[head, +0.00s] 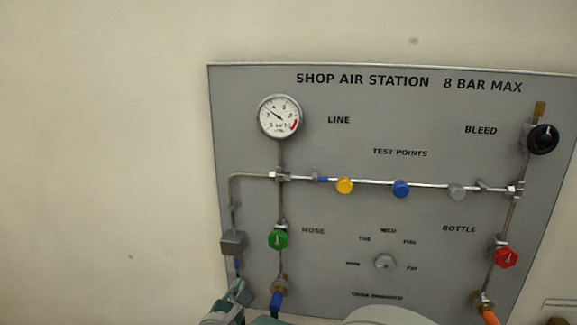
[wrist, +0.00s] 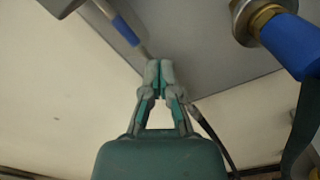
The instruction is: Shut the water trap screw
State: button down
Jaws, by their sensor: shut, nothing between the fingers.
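The water trap appears to be the grey block (head: 233,243) on the left pipe of the panel, with a thin blue piece (head: 237,264) below it. In the wrist view the blue piece (wrist: 126,31) runs into a thin grey stem (wrist: 144,52) that ends near my fingertips. I cannot clearly make out the screw itself. My gripper (wrist: 160,66) is shut, its fingertips together and empty, close beside the stem's lower end. Whether they touch I cannot tell. In the head view my gripper (head: 241,290) is below the trap.
Right of my gripper, a blue hose (head: 276,302) hangs from a brass fitting (wrist: 262,18) below the green valve knob (head: 278,239). An orange hose (head: 490,316) and red knob (head: 506,257) are at the right. The wall left of the panel (head: 330,270) is clear.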

jog(key=shift+d+f, duration=0.25)
jog(key=shift+f, duration=0.1)
dwell(0.3)
jog(key=shift+s+d+r, duration=0.1)
jog(key=shift+d+r, duration=0.15)
jog(key=shift+r, duration=0.1)
jog(key=shift+s+a, duration=0.15)
jog(key=shift+s, duration=0.85)
jog(key=shift+s+a, duration=0.2)
jog(key=shift+s, duration=0.75)
jog(key=shift+s+a, duration=0.15)
jog(key=shift+s, duration=0.85)
jog(key=shift+w+r, duration=0.15)
jog(key=shift+w, duration=1.4)
jog(key=shift+w+r, duration=0.1)
jog(key=shift+w, duration=1.45)
